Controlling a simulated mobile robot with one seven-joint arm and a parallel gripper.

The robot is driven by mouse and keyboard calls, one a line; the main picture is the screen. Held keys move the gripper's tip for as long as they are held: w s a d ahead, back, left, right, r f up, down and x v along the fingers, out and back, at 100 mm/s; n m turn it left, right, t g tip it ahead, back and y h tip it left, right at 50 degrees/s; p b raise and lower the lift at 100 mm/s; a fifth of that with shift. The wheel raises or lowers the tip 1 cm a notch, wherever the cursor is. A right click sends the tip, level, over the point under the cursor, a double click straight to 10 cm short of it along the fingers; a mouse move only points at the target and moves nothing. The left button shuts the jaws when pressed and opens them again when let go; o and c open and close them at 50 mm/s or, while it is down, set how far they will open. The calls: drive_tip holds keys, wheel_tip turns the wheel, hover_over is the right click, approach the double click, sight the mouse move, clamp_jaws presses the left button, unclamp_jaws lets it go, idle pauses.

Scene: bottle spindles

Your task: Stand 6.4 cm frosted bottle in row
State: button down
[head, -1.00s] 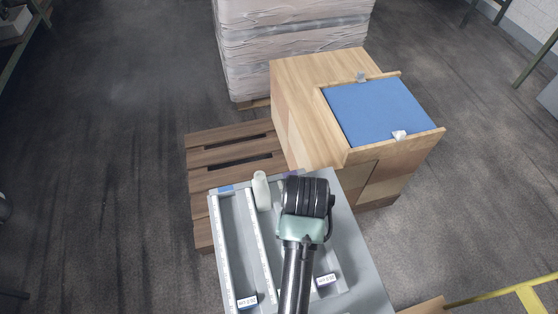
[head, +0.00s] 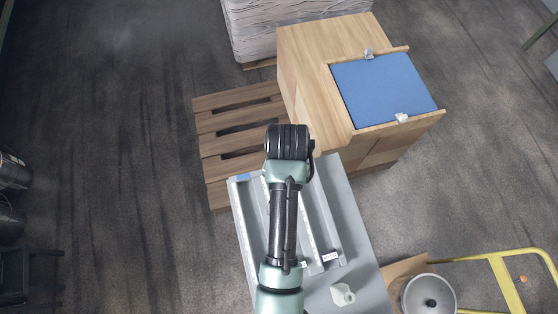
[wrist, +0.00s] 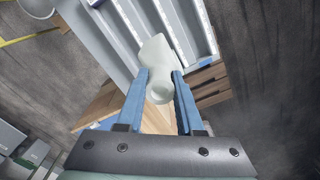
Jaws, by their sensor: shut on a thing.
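A pale frosted bottle (wrist: 157,55) is between the two blue fingers of my gripper (wrist: 160,98) in the wrist view. The gripper is shut on it near the neck, whose round mouth faces the camera; the wider body extends away toward the grey tray. In the head view my gripper's black wrist (head: 287,141) is over the tray's far end and hides the held bottle. The grey tray (head: 248,214) has long parallel channels with white scale strips, also seen in the wrist view (wrist: 124,35). I cannot tell whether the bottle touches the tray.
Another whitish object (head: 342,294) is on the grey table (head: 362,252) at the near right. A wooden cabinet (head: 305,60) with a blue pad (head: 385,92) stands beyond the tray.

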drive_tip(key=shift+s+d+f, duration=0.15)
drive_tip(key=shift+f, duration=0.6)
drive_tip(key=shift+f+b, duration=0.4)
drive_tip(key=shift+f, duration=2.85)
wheel_tip(320, 180, down, 10)
drive_tip(key=w+b, duration=0.2)
drive_tip(key=b, duration=0.9)
drive_tip(key=shift+w+a+f, duration=0.25)
drive_tip(key=shift+a, duration=0.2)
drive_tip(key=shift+f, duration=0.15)
drive_tip(key=shift+c, duration=2.3)
unclamp_jaws()
